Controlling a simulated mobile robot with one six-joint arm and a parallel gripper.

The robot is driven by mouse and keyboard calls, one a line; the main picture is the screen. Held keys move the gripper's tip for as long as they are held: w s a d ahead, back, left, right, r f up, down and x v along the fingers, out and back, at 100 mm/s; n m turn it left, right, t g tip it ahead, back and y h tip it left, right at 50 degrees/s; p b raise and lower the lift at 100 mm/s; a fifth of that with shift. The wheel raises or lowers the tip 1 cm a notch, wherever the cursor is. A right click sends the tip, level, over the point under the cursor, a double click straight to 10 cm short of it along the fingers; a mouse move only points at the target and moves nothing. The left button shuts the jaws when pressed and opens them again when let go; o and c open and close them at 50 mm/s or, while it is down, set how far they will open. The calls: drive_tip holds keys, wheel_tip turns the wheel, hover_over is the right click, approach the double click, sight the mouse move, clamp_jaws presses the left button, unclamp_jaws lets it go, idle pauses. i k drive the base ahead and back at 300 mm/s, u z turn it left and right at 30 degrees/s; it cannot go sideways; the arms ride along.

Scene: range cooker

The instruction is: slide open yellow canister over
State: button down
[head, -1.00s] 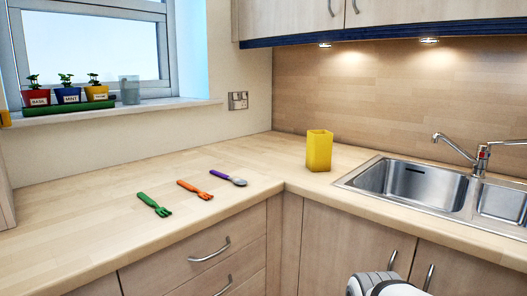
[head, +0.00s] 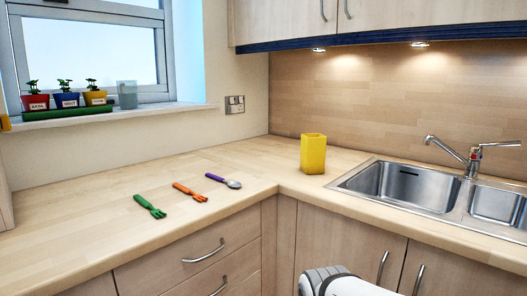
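The yellow canister (head: 313,155) stands upright on the wooden worktop near the corner, just left of the sink. A white and grey part of my arm shows at the bottom edge, below the worktop front and well apart from the canister. My gripper's fingers are not in the picture.
A green fork (head: 150,206), an orange fork (head: 189,192) and a purple-handled spoon (head: 223,181) lie on the worktop to the left. The sink (head: 406,187) with its tap (head: 470,155) is to the right. The worktop around the canister is clear. Potted herbs (head: 67,96) stand on the windowsill.

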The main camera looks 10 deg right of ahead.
sight(313, 146)
drive_tip(key=i, duration=0.9)
